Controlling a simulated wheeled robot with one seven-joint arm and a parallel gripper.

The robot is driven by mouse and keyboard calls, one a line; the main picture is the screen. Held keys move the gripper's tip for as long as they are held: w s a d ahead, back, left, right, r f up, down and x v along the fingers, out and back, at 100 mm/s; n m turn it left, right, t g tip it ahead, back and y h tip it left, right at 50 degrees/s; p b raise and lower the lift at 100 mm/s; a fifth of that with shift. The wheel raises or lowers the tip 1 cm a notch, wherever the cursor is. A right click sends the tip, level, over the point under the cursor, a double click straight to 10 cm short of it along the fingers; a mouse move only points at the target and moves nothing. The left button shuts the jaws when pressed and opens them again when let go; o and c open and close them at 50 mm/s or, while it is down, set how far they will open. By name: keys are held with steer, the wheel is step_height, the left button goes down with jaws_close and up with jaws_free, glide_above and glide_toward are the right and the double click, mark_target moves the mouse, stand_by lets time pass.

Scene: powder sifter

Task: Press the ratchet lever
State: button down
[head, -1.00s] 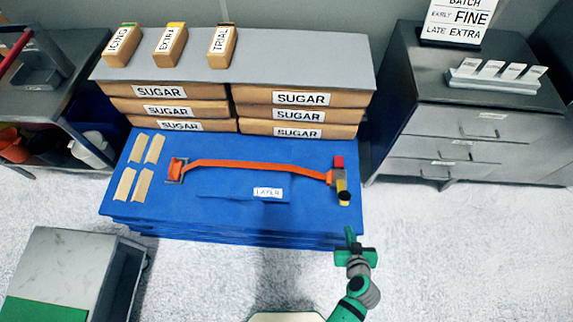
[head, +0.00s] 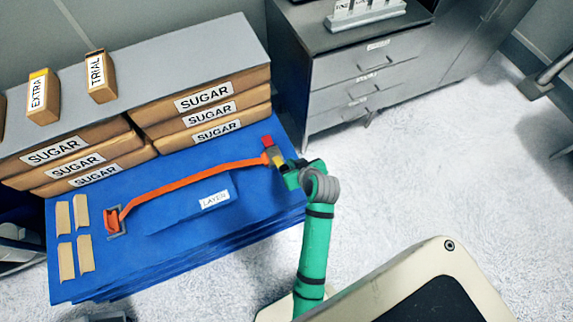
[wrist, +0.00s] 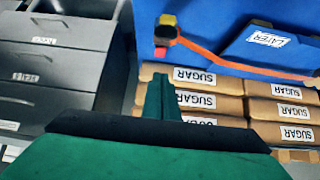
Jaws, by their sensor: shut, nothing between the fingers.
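The ratchet (head: 272,151) sits at the right end of the orange strap (head: 195,183) on the blue stack. It has a red end and a yellow part, and its lever cannot be told apart clearly. In the wrist view the ratchet (wrist: 167,29) lies at the top, beyond the fingertips. My gripper (head: 287,172) is just right of and nearer than the ratchet in the head view, partly overlapping it. In the wrist view my gripper (wrist: 163,82) has its fingers together and empty, with a visible gap in the picture to the ratchet. Contact cannot be told.
Sugar packs (head: 205,103) are stacked behind the strap. A label marked LAYER (head: 214,199) lies on the blue stack (head: 75,289). A grey drawer cabinet (head: 360,75) stands at the back right. The floor (head: 430,170) to the right is clear.

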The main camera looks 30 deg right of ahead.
glide_above(286, 168)
steer(key=w, duration=0.2)
step_height(286, 168, down, 7)
steer(key=shift+s+d+f, duration=0.1)
steer(key=shift+d+f, duration=0.05)
steer(key=shift+s+f, duration=0.7)
steer(key=shift+f, duration=0.3)
steer(key=shift+s+f, duration=0.35)
steer(key=shift+f, duration=0.3)
